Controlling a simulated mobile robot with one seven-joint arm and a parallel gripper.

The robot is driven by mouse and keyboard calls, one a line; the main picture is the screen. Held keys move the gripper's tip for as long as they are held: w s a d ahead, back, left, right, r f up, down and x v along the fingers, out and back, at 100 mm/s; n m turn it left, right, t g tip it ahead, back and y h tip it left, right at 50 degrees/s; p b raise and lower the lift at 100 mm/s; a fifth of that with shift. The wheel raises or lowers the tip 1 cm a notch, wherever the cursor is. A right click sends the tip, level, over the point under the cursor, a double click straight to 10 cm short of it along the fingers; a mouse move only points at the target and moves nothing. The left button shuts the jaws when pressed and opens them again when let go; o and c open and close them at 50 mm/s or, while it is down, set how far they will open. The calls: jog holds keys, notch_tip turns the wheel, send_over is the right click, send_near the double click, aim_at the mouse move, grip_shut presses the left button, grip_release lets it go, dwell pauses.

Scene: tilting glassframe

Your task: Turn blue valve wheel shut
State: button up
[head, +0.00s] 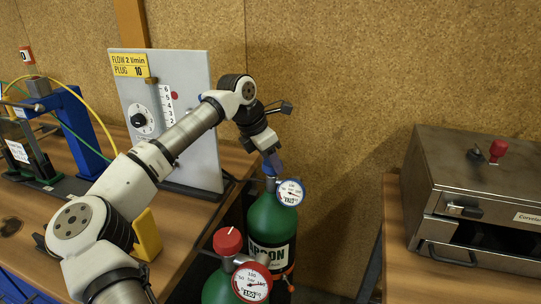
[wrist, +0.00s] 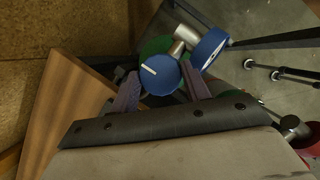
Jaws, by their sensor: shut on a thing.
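The blue valve wheel (wrist: 160,75) has a white line on its top, which slants in the wrist view. My gripper (wrist: 161,92) is shut on the wheel, one purple-grey finger on each side of its rim. In the head view my gripper (head: 272,166) reaches down onto the top of the green argon cylinder (head: 266,222); the wheel is mostly hidden there by the gripper. A blue-rimmed gauge (head: 290,193) sits at the cylinder's neck, and its blue side shows in the wrist view (wrist: 208,48).
A second green cylinder with a red valve wheel (head: 227,241) and red gauge (head: 252,283) stands in front. A wooden bench with a white flow panel (head: 190,100) is at left. A metal oven (head: 470,190) stands at right. The cork wall is behind.

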jog(key=shift+m, duration=0.3)
dwell(0.4)
jog(key=o, duration=1)
jog(key=shift+r, duration=0.1)
jog(key=b+v, duration=0.1)
jog(key=v, duration=1.2)
jog(key=shift+a+r, duration=0.15)
jog(key=shift+r, duration=0.15)
